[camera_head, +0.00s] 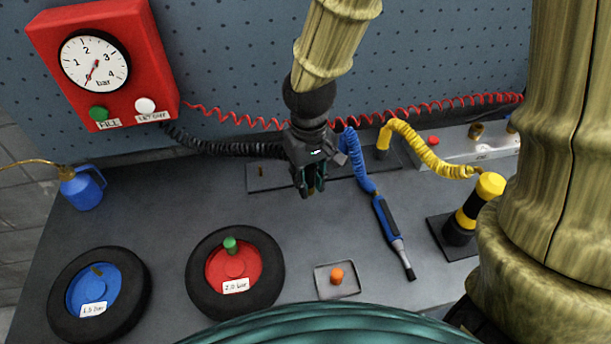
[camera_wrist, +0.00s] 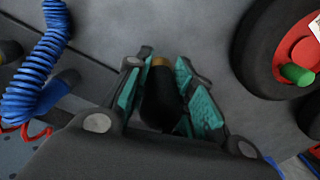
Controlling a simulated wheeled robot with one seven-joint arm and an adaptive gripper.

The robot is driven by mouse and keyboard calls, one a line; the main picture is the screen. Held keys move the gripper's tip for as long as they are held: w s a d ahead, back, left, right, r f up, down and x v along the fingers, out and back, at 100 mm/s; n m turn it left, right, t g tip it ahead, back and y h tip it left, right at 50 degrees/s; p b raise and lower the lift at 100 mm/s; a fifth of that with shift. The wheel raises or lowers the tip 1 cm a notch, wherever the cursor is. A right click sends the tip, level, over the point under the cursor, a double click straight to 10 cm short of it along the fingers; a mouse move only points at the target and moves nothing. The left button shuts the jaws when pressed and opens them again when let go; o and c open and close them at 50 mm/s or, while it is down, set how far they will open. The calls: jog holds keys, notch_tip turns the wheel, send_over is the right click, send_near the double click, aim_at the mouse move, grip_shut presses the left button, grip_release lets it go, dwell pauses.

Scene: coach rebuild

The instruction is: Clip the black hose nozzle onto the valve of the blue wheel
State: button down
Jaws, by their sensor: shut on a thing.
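My gripper (camera_head: 309,188) is shut on the black hose nozzle (camera_wrist: 160,97) and holds it above the back middle of the bench. The nozzle's brass-coloured tip shows between the teal finger pads in the wrist view. In the head view the nozzle is mostly hidden by the fingers. The blue wheel (camera_head: 78,300) lies flat at the front left with a label reading 1.5 bar. Its short brownish valve (camera_head: 97,270) stands bare near the hub's upper edge. My gripper is well apart from it, to the right and farther back.
A red wheel (camera_head: 217,270) with a green valve cap lies between. A red gauge box (camera_head: 103,60) stands at back left, its coiled black hose (camera_head: 215,148) running to my gripper.

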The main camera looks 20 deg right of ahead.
aim_at(309, 167)
jog(key=shift+r+p, duration=1.95)
jog(key=shift+r, duration=0.1)
